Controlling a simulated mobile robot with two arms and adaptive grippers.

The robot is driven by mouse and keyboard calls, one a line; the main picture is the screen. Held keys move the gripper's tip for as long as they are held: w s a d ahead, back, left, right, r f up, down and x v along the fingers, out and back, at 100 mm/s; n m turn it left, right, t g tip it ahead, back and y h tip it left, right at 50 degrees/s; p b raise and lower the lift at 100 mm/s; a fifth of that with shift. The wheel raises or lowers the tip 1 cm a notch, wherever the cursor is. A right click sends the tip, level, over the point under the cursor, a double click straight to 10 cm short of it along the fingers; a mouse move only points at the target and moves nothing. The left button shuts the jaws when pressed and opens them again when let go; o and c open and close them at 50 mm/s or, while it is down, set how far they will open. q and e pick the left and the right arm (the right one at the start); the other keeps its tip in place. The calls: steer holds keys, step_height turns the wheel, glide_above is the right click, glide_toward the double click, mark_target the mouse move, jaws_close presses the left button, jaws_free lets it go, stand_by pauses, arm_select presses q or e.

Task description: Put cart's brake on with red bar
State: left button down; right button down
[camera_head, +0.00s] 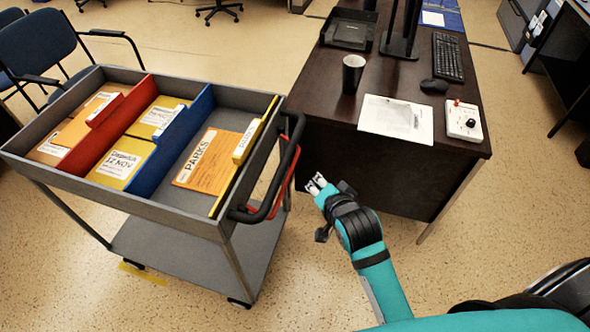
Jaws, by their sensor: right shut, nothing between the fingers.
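A grey cart (160,204) with a deep top tray and a lower shelf stands at the left. Its black push handle (277,181) is on the right end. The red bar (285,180) runs just beside and below the black handle, partly hidden by it. My right gripper (316,184) is shut and empty, to the right of the red bar and apart from it in the picture. My left gripper is not in view.
The tray holds folders between red, blue and yellow dividers. A dark desk (380,160) with a cup (353,73), paper (396,119) and a switch box (463,120) stands right of the cart. Blue chairs (42,45) stand behind left. Floor shows between cart and desk.

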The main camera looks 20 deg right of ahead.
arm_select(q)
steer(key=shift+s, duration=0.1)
arm_select(e)
steer(key=s+a+f+x, duration=0.1)
steer(key=a+x, duration=0.1)
steer(key=x, duration=1.1)
steer(key=shift+f, duration=0.2)
steer(key=shift+a, duration=0.1)
